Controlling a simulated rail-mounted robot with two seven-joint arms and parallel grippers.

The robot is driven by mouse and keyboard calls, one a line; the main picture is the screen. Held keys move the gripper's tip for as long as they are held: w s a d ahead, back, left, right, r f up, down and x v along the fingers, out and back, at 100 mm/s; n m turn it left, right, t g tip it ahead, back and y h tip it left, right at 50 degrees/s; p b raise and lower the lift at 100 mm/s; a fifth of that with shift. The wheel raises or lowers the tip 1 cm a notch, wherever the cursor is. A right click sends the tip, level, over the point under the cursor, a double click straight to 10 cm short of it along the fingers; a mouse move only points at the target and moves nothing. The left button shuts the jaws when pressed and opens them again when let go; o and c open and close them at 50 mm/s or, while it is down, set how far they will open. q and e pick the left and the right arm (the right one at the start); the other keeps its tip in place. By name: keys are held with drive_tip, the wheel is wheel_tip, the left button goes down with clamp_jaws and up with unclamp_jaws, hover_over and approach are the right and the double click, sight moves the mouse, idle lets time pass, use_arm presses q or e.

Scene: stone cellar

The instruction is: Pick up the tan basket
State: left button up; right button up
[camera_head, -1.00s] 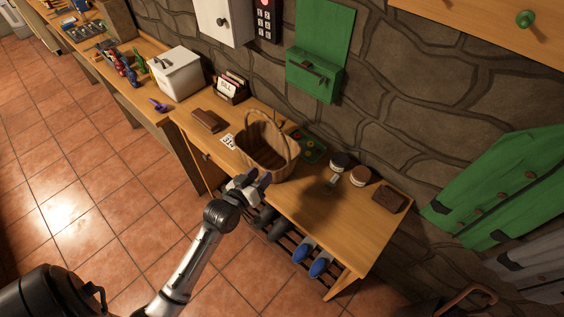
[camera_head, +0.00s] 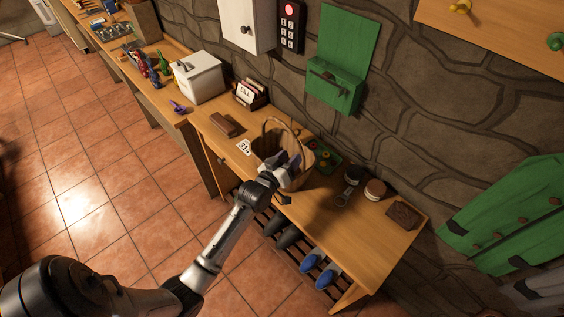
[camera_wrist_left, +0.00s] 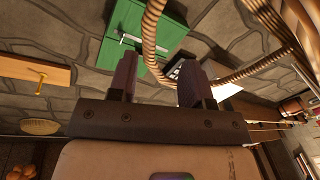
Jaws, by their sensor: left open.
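The tan basket (camera_head: 300,180) is woven, with an arched handle, and stands upright on the wooden bench. My left gripper (camera_head: 287,165) is in front of the basket in the head view and hides part of its body. In the left wrist view my left gripper's two fingers (camera_wrist_left: 157,84) are apart with nothing between them. The basket's handle (camera_wrist_left: 150,35) shows there as a curved wicker band beyond the fingers. I cannot tell whether the fingers touch the basket. My right gripper is not in view.
On the bench (camera_head: 345,235), a brown block (camera_head: 222,125) and a number card (camera_head: 244,147) lie left of the basket. Two jars (camera_head: 375,190) and a dark brown block (camera_head: 403,215) are to the right. Blue shoes (camera_head: 327,277) sit on the rack below. A stone wall stands behind.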

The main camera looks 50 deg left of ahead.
sight(298, 149)
use_arm(q)
drive_tip(key=shift+w+a, duration=0.2)
drive_tip(key=shift+w, duration=1.05)
drive_tip(key=shift+w+a, duration=0.15)
drive_tip(key=shift+w, duration=1.05)
drive_tip(key=shift+c, duration=0.4)
clamp_jaws()
drive_tip(key=shift+r, duration=0.1)
